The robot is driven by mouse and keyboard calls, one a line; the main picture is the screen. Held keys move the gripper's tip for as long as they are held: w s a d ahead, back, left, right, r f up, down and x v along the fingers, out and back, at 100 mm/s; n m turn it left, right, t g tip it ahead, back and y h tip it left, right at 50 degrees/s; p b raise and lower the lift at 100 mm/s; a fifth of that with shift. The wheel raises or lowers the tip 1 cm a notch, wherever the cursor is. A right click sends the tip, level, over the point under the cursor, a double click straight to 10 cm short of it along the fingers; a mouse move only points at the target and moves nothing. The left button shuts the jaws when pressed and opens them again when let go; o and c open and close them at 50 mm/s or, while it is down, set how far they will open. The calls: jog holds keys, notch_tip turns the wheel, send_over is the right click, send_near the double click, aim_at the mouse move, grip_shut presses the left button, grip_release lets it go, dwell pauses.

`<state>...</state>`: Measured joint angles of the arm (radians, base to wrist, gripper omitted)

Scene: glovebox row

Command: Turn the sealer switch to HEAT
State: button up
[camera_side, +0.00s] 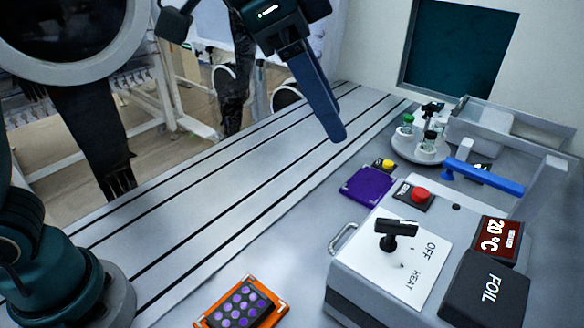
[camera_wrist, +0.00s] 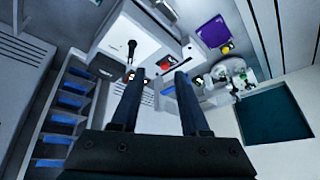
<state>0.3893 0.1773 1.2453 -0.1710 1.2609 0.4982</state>
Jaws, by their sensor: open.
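The sealer (camera_side: 345,285) is a grey box with a white top plate at the lower right of the side view. Its switch (camera_side: 397,232) is a black T-shaped handle standing on the plate. The bar's right end lies nearer the OFF label (camera_side: 430,252) than the HEAT label (camera_side: 422,280). The switch also shows in the wrist view (camera_wrist: 131,48), beyond the left finger. My gripper (camera_side: 333,125) hangs above the grooved bench, up and left of the switch and apart from it. In the wrist view its two fingers (camera_wrist: 160,85) are spread with nothing between them.
A blue lever (camera_side: 485,176), a red button (camera_side: 421,195) and a 20 °C display (camera_side: 496,240) are near the switch. A FOIL box (camera_side: 490,288) stands beside it. A purple pad (camera_side: 366,187) and vial carousel (camera_side: 421,150) lie behind. The bench middle (camera_side: 220,190) is clear.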

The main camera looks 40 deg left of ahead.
jog(key=m+g, duration=0.1)
jog(key=m, duration=0.1)
send_near(393, 222)
jog(key=w+f, duration=0.1)
jog(key=w, duration=0.1)
jog(key=shift+g, duration=0.3)
jog(key=shift+s+d+x, duration=0.1)
jog(key=shift+s+x, duration=0.1)
jog(key=shift+x, duration=0.95)
jog(key=shift+s+d+x, duration=0.1)
jog(key=shift+s+x, duration=0.1)
jog(key=shift+x, duration=0.95)
jog(key=shift+s+d+x, duration=0.1)
jog(key=shift+s+x, duration=0.1)
jog(key=shift+x, duration=1)
grip_shut()
